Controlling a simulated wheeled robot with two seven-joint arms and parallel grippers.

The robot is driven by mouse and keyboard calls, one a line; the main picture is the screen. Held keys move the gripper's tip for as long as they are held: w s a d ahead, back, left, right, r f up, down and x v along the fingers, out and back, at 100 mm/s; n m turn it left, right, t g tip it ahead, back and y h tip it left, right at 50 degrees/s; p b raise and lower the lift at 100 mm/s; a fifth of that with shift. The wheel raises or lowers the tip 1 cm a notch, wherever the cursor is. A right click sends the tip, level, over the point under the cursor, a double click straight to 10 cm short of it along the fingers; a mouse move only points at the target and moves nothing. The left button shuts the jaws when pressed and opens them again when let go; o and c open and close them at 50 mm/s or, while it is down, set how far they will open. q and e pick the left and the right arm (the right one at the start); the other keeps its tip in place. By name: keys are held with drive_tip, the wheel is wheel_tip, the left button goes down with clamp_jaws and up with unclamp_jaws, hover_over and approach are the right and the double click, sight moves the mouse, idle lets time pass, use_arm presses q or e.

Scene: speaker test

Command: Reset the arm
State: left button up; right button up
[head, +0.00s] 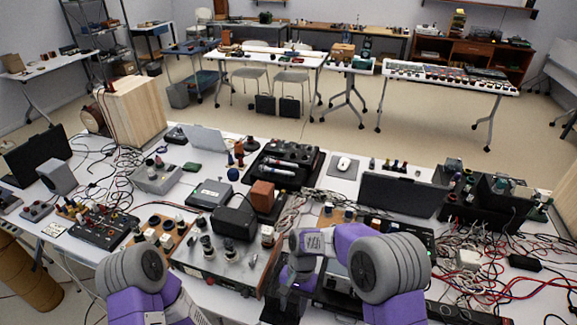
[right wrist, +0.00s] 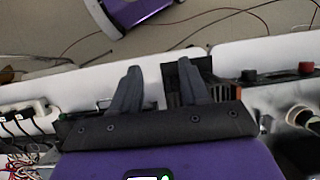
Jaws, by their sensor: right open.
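My right arm comes in from the lower right of the head view and bends over the front of the cluttered white table (head: 232,176). Its gripper (head: 287,292) points down near the table's front edge, partly hidden by the arm's own links. In the right wrist view the two dark fingers of the right gripper (right wrist: 158,68) stand apart with nothing held between them. My left arm shows at the lower left of the head view, but its gripper is out of sight.
A silver panel device with knobs (head: 222,258) lies left of the right gripper. Tangled cables (head: 480,265) cover the table's right side. A black flat screen (head: 402,196) and a white mouse (head: 344,163) lie farther back. Open floor (head: 340,133) lies behind the table.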

wheel_tip(320, 180, down, 7)
drive_tip(key=d, duration=0.3)
use_arm(q)
drive_tip(key=f+b, duration=0.2)
drive_tip(key=w+f+b, duration=0.1)
drive_tip(key=f, duration=0.1)
drive_tip(key=shift+w+f+b, duration=0.1)
drive_tip(key=shift+w+b, duration=0.1)
drive_tip(key=shift+b, duration=0.2)
use_arm(e)
drive_tip(key=s+d+f+n+t+y, duration=0.1)
drive_tip(key=s+d+f+t, duration=0.3)
drive_tip(key=s+f, duration=0.8)
drive_tip(key=shift+s+d+f+t+y, duration=0.2)
drive_tip(key=shift+d+f+t+y, duration=0.25)
drive_tip(key=shift+d+y, duration=0.3)
